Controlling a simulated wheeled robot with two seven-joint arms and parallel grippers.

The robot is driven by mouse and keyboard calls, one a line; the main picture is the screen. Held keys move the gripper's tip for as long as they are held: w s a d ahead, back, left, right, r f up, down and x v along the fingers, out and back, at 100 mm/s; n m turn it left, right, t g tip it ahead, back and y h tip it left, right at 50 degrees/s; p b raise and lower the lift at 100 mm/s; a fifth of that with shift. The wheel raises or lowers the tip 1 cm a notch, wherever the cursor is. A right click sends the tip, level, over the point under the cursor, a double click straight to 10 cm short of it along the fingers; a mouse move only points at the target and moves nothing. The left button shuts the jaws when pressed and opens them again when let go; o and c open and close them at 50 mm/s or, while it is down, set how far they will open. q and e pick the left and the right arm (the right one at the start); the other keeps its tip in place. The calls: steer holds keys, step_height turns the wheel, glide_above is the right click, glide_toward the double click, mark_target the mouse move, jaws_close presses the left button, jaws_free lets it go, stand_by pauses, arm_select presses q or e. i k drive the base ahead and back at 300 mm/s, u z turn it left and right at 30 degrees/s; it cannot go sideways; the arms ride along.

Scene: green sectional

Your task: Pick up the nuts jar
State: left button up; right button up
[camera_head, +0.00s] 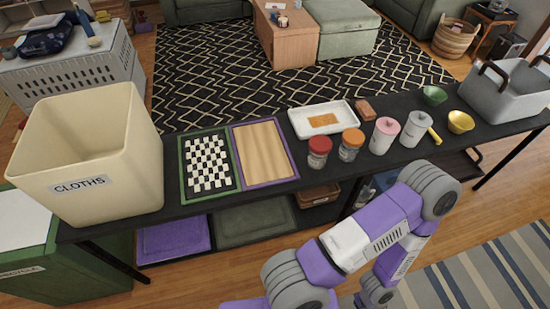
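Two clear jars with brownish contents stand upright side by side on the black table, one with a red lid (319,152) and one with an orange lid (351,145). Their labels are too small to read, so I cannot tell which is the nuts jar. One of my arms reaches up from the bottom centre and bends back down in front of the table, below and to the right of the jars. Its gripper does not show. My other arm and gripper are out of view.
Pink (384,135) and white (413,129) canisters stand right of the jars. A white tray (295,118) lies behind them. A checkered board (209,163) and a wooden board (264,151) lie left. A cream cloths bin (130,170) stands far left, a grey basket (500,98) far right.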

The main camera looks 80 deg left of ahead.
mark_target(316, 163)
steer(key=k, duration=0.2)
steer(key=u, duration=1.05)
